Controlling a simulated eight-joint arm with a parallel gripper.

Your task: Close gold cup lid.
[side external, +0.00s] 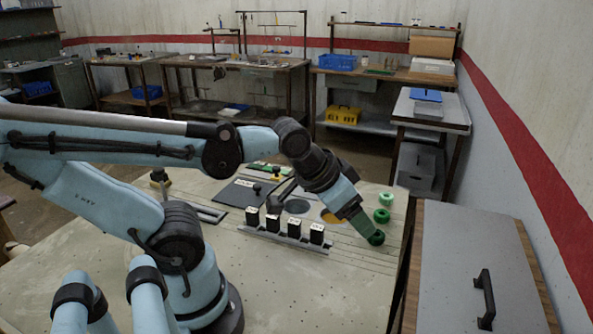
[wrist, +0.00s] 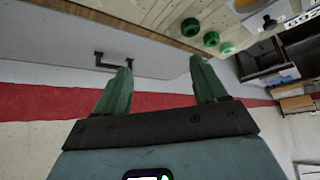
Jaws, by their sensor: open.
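A gold round thing (side external: 329,216), probably the gold cup, is on the table just left of my gripper in the side view, partly hidden behind it. A small gold patch (wrist: 268,21) shows near the top right in the wrist view. I cannot make out its lid or whether it stands open. My gripper (side external: 365,235) has green fingers and points down and right, above the table's right part. In the wrist view my gripper (wrist: 162,64) is open, with nothing between its two fingers.
Three green rings, dark (side external: 376,238), mid green (side external: 382,215) and pale (side external: 387,198), line the table's right side. A rail with several black blocks (side external: 286,230) lies left of my gripper. A grey handled cabinet (side external: 480,270) stands right.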

